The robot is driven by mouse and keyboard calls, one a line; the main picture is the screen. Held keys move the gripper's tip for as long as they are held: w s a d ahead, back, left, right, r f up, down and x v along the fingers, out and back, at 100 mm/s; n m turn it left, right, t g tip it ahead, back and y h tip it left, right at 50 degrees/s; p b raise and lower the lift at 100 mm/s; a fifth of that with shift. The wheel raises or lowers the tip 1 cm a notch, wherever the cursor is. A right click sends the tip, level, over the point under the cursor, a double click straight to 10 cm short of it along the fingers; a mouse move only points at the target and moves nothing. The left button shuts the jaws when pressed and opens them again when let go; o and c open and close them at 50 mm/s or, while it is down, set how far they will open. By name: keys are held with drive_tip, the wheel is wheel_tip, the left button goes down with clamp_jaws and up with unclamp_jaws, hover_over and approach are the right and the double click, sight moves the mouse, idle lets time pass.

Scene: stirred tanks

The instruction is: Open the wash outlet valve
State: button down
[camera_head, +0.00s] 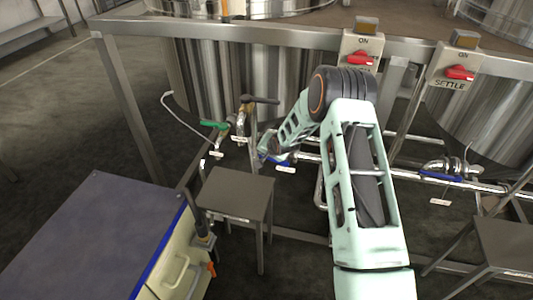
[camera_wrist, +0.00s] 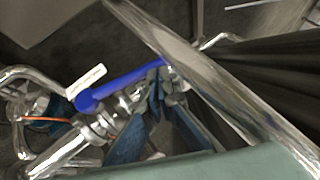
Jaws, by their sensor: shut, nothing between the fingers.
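A valve with a blue lever (camera_wrist: 125,82) sits on a shiny pipe in the wrist view, with a white tag (camera_wrist: 87,82) beside it. The tag's writing is too small to read, so I cannot tell whether this is the wash outlet valve. My gripper (camera_wrist: 158,78) is shut and empty, its fingertips at the lever's free end. I cannot tell whether they touch it. In the head view my arm reaches down to the pipes under the tank frame and mostly hides this valve.
A green-handled valve (camera_head: 214,125) and a black-handled valve (camera_head: 262,100) stand to the left. Another blue lever (camera_head: 440,176) is at right. A small stool (camera_head: 236,193) stands in front of the pipes. A steel frame beam (camera_wrist: 205,75) runs close beside my gripper.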

drive_tip(key=shift+a+f+b, duration=0.25)
drive_tip(key=shift+f+b, duration=0.05)
drive_tip(key=shift+f, duration=0.15)
drive_tip(key=shift+w, duration=0.1)
idle(0.4)
